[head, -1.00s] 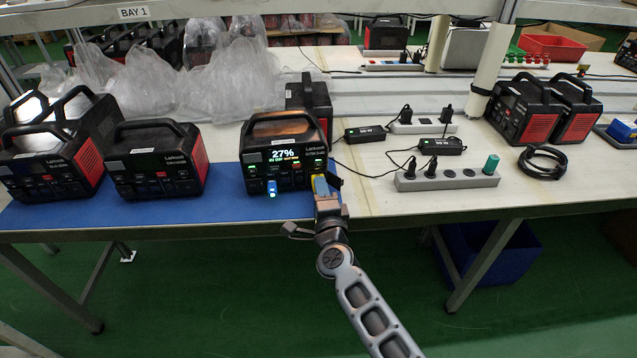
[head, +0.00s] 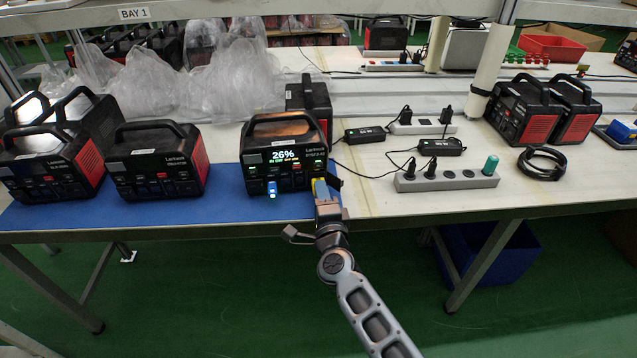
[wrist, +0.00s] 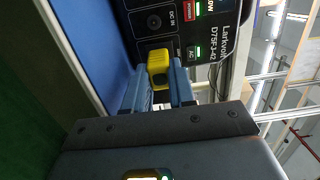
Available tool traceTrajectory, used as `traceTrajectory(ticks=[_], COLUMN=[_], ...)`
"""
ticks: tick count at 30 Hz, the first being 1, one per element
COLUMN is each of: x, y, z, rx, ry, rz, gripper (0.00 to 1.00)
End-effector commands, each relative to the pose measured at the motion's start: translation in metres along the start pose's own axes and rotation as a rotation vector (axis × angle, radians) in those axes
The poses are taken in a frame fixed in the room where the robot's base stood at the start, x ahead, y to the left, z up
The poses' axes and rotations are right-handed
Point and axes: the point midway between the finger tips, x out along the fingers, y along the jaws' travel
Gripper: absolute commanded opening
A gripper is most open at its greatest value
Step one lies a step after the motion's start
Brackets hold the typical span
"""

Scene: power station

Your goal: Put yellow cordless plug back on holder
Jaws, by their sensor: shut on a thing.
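The yellow plug (wrist: 159,69) sits between the two blue-grey fingers of my gripper (wrist: 158,88), which is shut on it. The plug is at the front panel of the lit power station (head: 284,158), by its AC socket area at the lower right. I cannot tell whether the plug is still seated in the socket. In the head view my gripper (head: 322,190) and a bit of the yellow plug (head: 319,188) show at the station's lower right corner. I cannot make out with certainty which thing is the plug's holder.
A blue stick (head: 272,190) glows on the station's front. A grey power strip (head: 447,181) with black plugs and a green piece (head: 491,164) lies to the right. The blue mat (head: 225,208) is clear in front.

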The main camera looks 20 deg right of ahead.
Motion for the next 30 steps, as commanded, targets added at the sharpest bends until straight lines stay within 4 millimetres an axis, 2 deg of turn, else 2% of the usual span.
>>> traceTrajectory(ticks=[30], x=[-0.032], y=[-0.001], z=[0.000], rx=[0.000], ry=[0.001], rz=[-0.002], gripper=[0.00])
